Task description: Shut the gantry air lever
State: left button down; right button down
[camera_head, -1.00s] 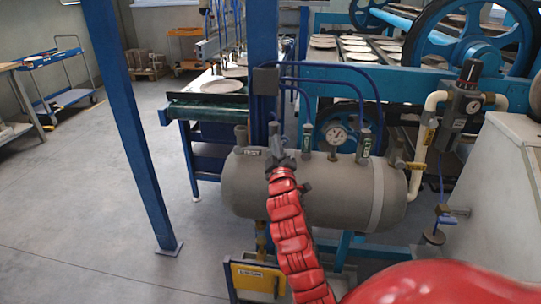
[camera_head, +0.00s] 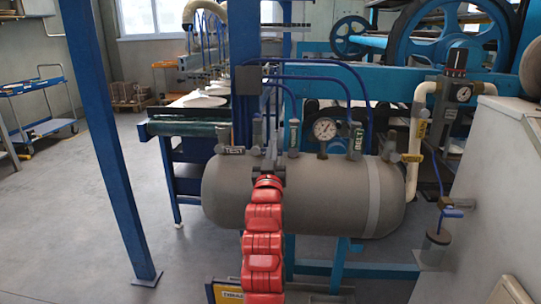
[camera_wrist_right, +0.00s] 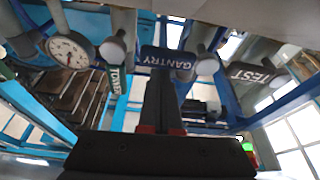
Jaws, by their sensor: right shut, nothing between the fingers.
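The gantry air lever, a dark plate with upside-down GANTRY lettering (camera_wrist_right: 167,60), shows in the right wrist view. In the head view my gripper mostly hides it, between the TEST (camera_head: 232,150) and tower (camera_head: 293,135) valves on top of the grey tank. My right gripper (camera_head: 267,165) is shut and empty, at the tank's upper front. In the right wrist view its dark fingers (camera_wrist_right: 160,88) point at the GANTRY plate and overlap its lower edge; I cannot tell whether they touch. My left gripper is not in view.
The grey air tank (camera_head: 330,200) carries a pressure gauge (camera_head: 325,128) and a BELT valve (camera_head: 355,140). Blue hoses (camera_head: 330,70) arch above. A blue post (camera_head: 105,140) stands left, a pale cabinet (camera_head: 500,190) right.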

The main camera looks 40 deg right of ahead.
jog(key=shift+f, duration=0.15)
dwell(0.7)
notch_tip(320, 180, up, 5)
jog(key=p, duration=0.2)
jog(key=f+v, duration=0.1)
jog(key=v, duration=0.9)
jog(key=shift+w+a, duration=0.1)
